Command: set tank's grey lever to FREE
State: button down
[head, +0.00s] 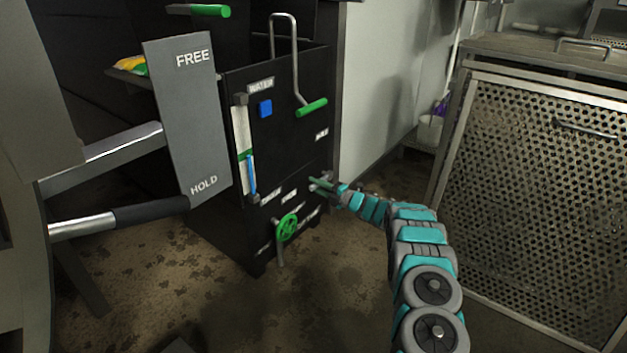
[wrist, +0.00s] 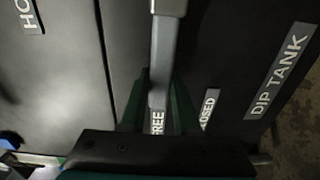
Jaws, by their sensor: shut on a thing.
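The black dip tank (head: 290,105) stands left of centre in the head view. My gripper (head: 322,186) is at the lower right of its front face. In the wrist view, my gripper (wrist: 158,108) has its two dark green fingers on either side of the grey lever (wrist: 164,60) and is shut on it. The lever's end lies close to the FREE label (wrist: 157,122). A partly cropped HOLD label (wrist: 28,14) shows at the upper left, and a DIP TANK label (wrist: 280,72) at the right. In the head view my gripper mostly hides the lever.
A grey FREE/HOLD plate (head: 187,115) with a black-gripped handle (head: 150,212) fills the near left. The tank has a green handwheel (head: 287,227) and a green-ended rod (head: 311,107). A perforated metal panel (head: 535,190) stands at right. Stained floor is open in front.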

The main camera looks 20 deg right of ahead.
jog(key=shift+f+n, duration=0.2)
jog(key=shift+n, duration=0.1)
jog(key=c, duration=0.6)
grip_release()
jog(key=shift+c, duration=0.2)
jog(key=p+v, duration=0.1)
jog(key=v, duration=0.6)
jog(key=shift+s+d, duration=0.25)
